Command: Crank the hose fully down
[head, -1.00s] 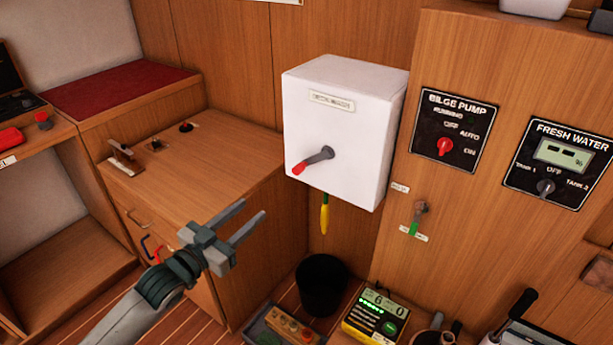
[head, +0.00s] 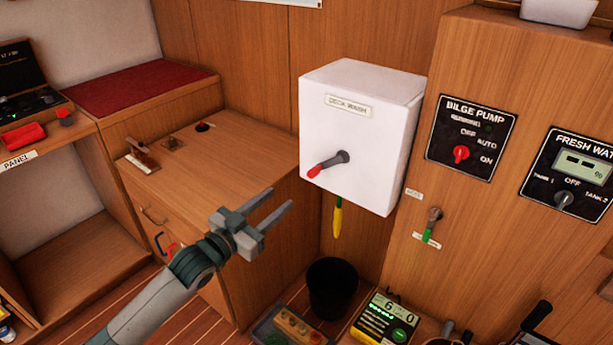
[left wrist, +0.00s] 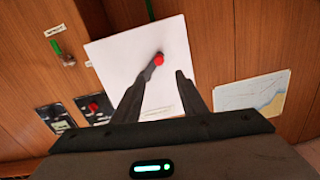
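A white box labelled DECK WASH (head: 400,145) is mounted on the wooden wall. Its crank (head: 330,163) has a dark arm and a red grip pointing down-left. A yellow-and-green hose end (head: 337,218) hangs below the box; any hose inside is hidden. My left gripper (head: 281,198) is open and empty, below and left of the crank, apart from it. My right gripper is not in view.
A black bucket (head: 332,288) stands on the floor under the hose end. A wooden cabinet (head: 200,160) with small fittings is at left. A green-lit device (head: 385,320) and a tray (head: 285,328) sit low in front. Bilge pump (head: 470,138) and fresh water (head: 575,178) panels are at right.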

